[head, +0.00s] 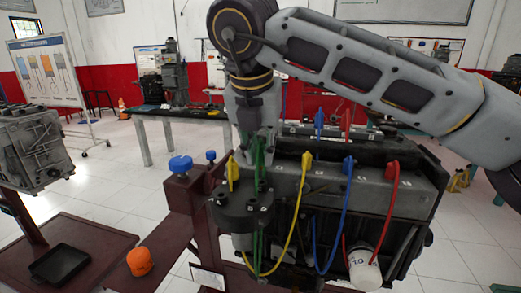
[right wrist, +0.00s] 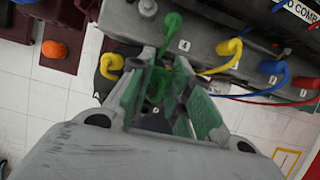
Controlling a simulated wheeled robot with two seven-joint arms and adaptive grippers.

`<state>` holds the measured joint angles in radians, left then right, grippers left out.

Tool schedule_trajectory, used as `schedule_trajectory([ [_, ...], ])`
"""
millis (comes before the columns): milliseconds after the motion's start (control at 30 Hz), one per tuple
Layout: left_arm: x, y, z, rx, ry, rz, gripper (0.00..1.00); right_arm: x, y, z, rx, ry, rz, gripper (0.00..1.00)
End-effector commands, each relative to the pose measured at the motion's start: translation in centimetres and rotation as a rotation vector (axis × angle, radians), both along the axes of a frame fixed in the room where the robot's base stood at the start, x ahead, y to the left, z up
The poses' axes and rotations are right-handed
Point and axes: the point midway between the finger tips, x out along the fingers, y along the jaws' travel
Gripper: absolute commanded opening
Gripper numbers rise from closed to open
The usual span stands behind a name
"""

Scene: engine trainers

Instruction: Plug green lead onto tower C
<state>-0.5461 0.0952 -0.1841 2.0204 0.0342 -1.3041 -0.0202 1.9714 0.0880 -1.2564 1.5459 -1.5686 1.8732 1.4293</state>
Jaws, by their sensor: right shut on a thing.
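My right gripper (head: 258,158) points down just above the dark round distributor cap (head: 230,212). It is shut on the green lead (head: 255,245), whose loop hangs down in front of the cap. In the right wrist view the green lead (right wrist: 160,75) runs from a green boot on the engine to between my fingers (right wrist: 165,100). The held end is mostly hidden, and I cannot tell whether it touches a tower. The yellow lead (head: 232,172) has its boot on the cap's left tower, near label A. Tower C is hidden or unreadable. My left gripper is not in view.
Close right stands the engine block (head: 330,185) with yellow, blue and red leads. Blue (head: 319,121) and red (head: 347,119) boots stand upright behind. Blue knobs (head: 180,165) are left of the cap. An orange knob (head: 139,261) and black tray (head: 59,262) sit lower left.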

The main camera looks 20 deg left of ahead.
Motion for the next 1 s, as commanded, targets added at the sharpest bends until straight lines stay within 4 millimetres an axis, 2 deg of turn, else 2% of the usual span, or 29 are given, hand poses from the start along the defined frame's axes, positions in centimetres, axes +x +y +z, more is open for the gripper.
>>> schedule_trajectory([
  [700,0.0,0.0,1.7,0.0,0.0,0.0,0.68,0.0,0.0,2.7,0.001,0.001,0.177,0.03],
  [1000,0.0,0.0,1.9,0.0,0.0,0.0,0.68,0.0,0.0,3.0,0.001,0.0,0.206,0.03],
])
